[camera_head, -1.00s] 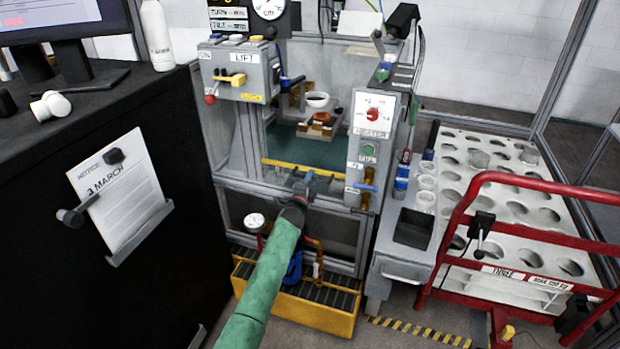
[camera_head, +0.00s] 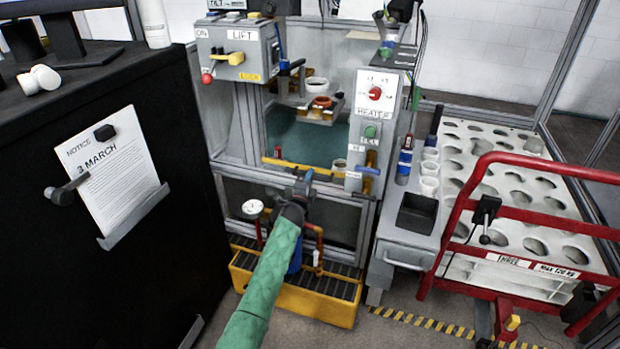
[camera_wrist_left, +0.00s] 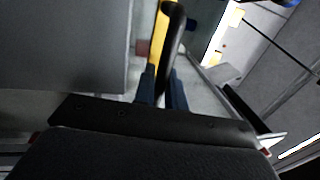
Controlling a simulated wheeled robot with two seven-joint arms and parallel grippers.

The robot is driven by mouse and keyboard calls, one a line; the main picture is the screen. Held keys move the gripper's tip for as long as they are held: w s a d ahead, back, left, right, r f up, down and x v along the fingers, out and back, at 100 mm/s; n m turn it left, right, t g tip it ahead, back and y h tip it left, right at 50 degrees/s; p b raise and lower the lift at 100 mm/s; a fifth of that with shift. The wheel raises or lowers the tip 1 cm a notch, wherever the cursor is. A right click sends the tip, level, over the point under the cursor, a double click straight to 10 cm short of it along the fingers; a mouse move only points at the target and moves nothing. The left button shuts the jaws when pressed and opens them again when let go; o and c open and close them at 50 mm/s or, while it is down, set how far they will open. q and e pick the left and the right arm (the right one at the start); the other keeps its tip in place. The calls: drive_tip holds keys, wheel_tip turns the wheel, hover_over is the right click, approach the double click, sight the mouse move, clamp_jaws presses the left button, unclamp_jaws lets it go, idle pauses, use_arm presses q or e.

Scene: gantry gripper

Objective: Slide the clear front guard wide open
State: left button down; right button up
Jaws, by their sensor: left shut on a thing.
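The clear front guard's yellow edge bar (camera_head: 325,172) crosses the machine's front, below the teal-floored opening. The pane itself is hard to make out against the dark lower front. My left gripper (camera_head: 305,180), on a green-sleeved arm, is at the middle of this bar. In the left wrist view its two dark blue fingers (camera_wrist_left: 163,88) are closed around a dark bar-like handle (camera_wrist_left: 172,40), with a yellow strip (camera_wrist_left: 157,50) beside it. The exact contact is partly hidden by the fingers. My right gripper is in neither view.
The heater panel (camera_head: 377,92) with a blue lever (camera_head: 367,170) stands right of the opening; the lift box (camera_head: 240,52) is upper left. A yellow drip tray (camera_head: 320,303) is below. A black cabinet (camera_head: 110,230) is left, a red rail (camera_head: 540,237) right.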

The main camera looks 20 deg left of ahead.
use_arm(q)
drive_tip(key=c, duration=1.5)
unclamp_jaws()
drive_tip(key=shift+c, duration=0.2)
drive_tip(key=shift+s+a+f, duration=0.1)
drive_tip(key=shift+s+f, duration=0.15)
drive_tip(key=shift+s, duration=1.05)
drive_tip(key=shift+s+d+f, duration=0.1)
drive_tip(key=shift+s+f, duration=0.15)
drive_tip(key=shift+s, duration=1)
drive_tip(key=shift+s+a+f, duration=0.1)
drive_tip(key=shift+s+f, duration=0.15)
drive_tip(key=shift+s, duration=1.05)
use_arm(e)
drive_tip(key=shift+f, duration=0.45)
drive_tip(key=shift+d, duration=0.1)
